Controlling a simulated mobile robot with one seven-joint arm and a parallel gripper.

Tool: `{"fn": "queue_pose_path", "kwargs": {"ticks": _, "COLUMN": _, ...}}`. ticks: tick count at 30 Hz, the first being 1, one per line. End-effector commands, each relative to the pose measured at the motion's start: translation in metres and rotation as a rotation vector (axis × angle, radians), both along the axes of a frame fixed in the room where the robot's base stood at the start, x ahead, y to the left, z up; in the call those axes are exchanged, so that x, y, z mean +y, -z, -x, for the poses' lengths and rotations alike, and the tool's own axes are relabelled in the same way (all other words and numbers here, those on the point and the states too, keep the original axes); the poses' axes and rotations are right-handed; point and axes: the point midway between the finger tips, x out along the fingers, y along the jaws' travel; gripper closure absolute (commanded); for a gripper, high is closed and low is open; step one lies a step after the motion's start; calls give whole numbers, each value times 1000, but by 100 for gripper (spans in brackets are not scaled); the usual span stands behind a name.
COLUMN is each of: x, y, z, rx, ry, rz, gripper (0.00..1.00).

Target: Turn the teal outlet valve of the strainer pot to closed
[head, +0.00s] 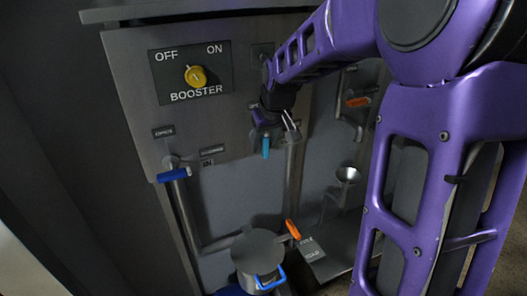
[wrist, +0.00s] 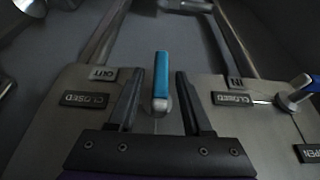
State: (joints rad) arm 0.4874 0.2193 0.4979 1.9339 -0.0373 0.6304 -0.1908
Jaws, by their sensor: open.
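The teal valve handle (wrist: 161,76) stands between the two dark fingers of my gripper (wrist: 159,80) in the wrist view, with a gap on each side. In the head view the teal handle (head: 265,147) hangs downward below my gripper (head: 274,123). My gripper is open and holds nothing. An OUT label (wrist: 103,74) and a CLOSED label (wrist: 84,99) lie left of the handle in the wrist view; the handle does not point at the CLOSED label. The valve's hub is partly hidden by the gripper in the head view.
A blue-handled valve (head: 173,174) sits left of the teal one. Below are a lidded pot (head: 258,252) with a blue handle and an orange handle (head: 293,229). A yellow BOOSTER knob (head: 195,76) is above left. Pipes run down the panel.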

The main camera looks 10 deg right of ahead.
Motion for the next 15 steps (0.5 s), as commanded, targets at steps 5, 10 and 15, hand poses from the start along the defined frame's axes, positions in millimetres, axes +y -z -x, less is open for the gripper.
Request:
{"fn": "queue_pose_path", "kwargs": {"ticks": 5, "x": 1, "y": 5, "z": -2, "rx": -1, "ry": 1, "rz": -1, "gripper": 50}}
{"fn": "queue_pose_path", "kwargs": {"ticks": 10, "x": 0, "y": 4, "z": -2, "rx": -1, "ry": 1, "rz": -1, "gripper": 50}}
{"fn": "queue_pose_path", "kwargs": {"ticks": 15, "x": 0, "y": 5, "z": -2, "rx": -1, "ry": 0, "rz": 0, "gripper": 70}}
